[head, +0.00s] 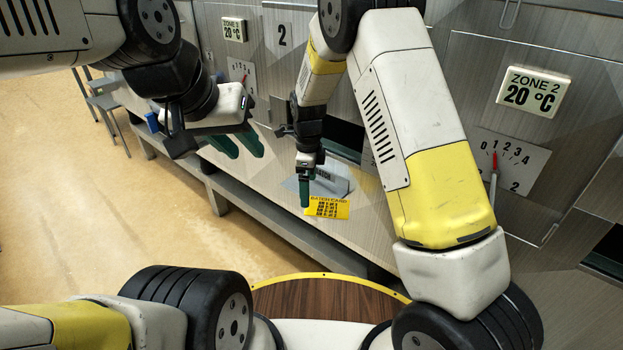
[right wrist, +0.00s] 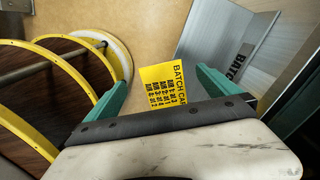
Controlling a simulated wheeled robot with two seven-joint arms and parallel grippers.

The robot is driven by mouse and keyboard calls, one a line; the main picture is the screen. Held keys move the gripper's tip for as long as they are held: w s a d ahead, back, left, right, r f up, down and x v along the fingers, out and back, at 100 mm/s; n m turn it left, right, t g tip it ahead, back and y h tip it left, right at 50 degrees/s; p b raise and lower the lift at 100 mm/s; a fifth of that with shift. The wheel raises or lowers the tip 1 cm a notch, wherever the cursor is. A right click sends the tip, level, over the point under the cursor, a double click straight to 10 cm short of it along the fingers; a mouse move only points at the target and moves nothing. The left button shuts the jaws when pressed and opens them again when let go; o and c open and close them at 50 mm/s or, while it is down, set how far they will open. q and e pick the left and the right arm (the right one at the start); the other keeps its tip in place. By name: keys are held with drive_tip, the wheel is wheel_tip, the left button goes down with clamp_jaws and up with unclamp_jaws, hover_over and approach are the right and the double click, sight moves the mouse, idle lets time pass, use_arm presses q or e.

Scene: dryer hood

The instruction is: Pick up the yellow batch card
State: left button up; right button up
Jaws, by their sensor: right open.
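The yellow batch card (head: 328,208) with black print sits at the lower edge of a grey metal holder (head: 322,183) on the dryer's front panel. In the right wrist view the card (right wrist: 160,84) lies between the two green fingers of my right gripper (right wrist: 162,78), with a gap at each side; its lower end is hidden behind the gripper's body. My right gripper (head: 305,190) is open and close to the card in the head view. My left gripper (head: 238,146) is open and empty, farther left in front of the dryer.
The dryer front carries zone displays (head: 533,91), dials (head: 508,160) and a dark slot (head: 343,138). A grey rail (head: 280,218) runs along its foot. A dark stool (head: 108,104) stands at the far left. The tan floor (head: 110,220) at left is clear.

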wheel_tip(320, 180, up, 2)
drive_tip(key=shift+r, duration=0.25)
approach(330, 207)
wheel_tip(330, 207, down, 7)
drive_tip(key=shift+s+f, duration=0.1)
drive_tip(key=shift+f, duration=0.05)
drive_tip(key=c, duration=1.4)
